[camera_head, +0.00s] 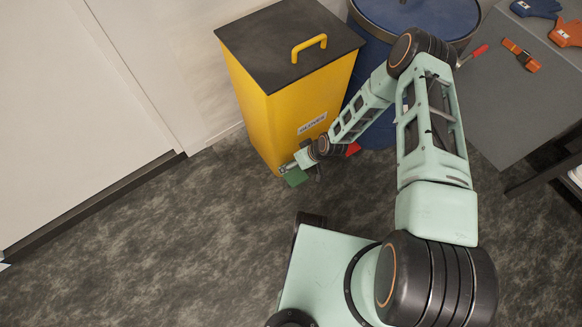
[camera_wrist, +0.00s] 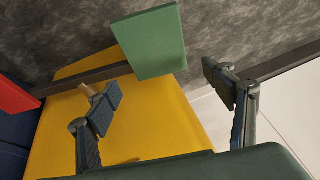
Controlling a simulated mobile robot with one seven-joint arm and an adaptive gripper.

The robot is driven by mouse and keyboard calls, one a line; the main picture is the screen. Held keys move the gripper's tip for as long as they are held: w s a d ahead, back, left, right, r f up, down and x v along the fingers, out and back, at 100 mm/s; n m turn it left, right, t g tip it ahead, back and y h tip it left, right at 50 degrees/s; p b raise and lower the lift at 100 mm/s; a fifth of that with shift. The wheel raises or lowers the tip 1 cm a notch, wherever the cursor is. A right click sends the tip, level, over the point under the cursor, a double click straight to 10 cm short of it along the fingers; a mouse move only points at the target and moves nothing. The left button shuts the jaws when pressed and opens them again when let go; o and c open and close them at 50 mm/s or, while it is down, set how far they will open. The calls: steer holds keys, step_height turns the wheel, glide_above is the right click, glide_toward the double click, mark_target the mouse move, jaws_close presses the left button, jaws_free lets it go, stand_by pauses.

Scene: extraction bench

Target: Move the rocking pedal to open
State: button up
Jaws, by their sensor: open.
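The rocking pedal has a green pad (camera_head: 295,178) and a red pad (camera_head: 353,149) at the foot of a yellow bin (camera_head: 285,115). In the wrist view, the green pad (camera_wrist: 152,42) is at the top centre, on a dark bar across the yellow front. The red pad (camera_wrist: 14,95) is at the left edge. My gripper (camera_head: 301,170) is low beside the green pad. In the wrist view, my gripper (camera_wrist: 162,92) has its fingers wide apart with nothing between them. The green pad appears just beyond the fingertips; I cannot tell whether they touch.
The bin has a closed dark lid (camera_head: 270,45) with a yellow handle (camera_head: 308,47). A blue drum (camera_head: 378,110) stands close behind my arm. A grey table (camera_head: 500,90) at right holds gloves and an orange tool. The carpet at left is clear up to the wall.

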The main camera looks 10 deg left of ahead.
steer(key=shift+b+x, duration=0.55)
steer(key=shift+x, duration=1.7)
steer(key=shift+c, duration=0.2)
steer(key=c, duration=1.6)
steer(key=shift+c, duration=0.3)
